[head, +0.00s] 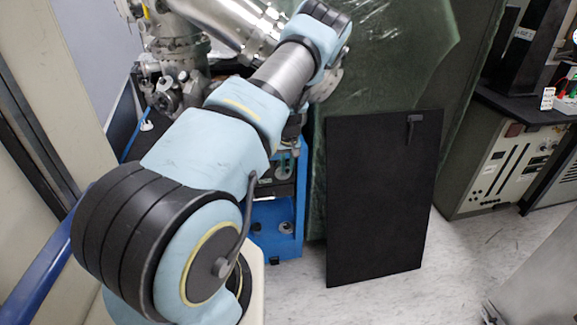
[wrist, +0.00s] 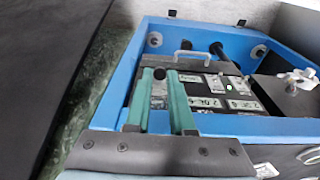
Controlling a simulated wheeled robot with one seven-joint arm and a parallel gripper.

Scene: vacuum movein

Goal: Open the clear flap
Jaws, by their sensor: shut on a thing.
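No flap that I can name for certain as the clear one shows. A large greenish, see-through-looking sheet (head: 385,65) stands behind a black panel (head: 375,200) with a small dark handle (head: 412,122) at its top right. In the wrist view, my gripper (wrist: 160,76) has its two teal fingers over a blue-framed unit (wrist: 112,105). A small dark round piece (wrist: 159,73) sits between the fingertips, and the fingers are closed on it. A metal bar handle (wrist: 192,54) lies just beyond the tips. In the head view, my arm hides the gripper.
Metal vacuum chamber parts (head: 180,50) stand at the upper left, close to my arm. A rack of instruments (head: 505,165) stands on the right. A white knob-like fitting (wrist: 297,80) sits right of the fingers. Bare floor (head: 465,265) lies in front of the black panel.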

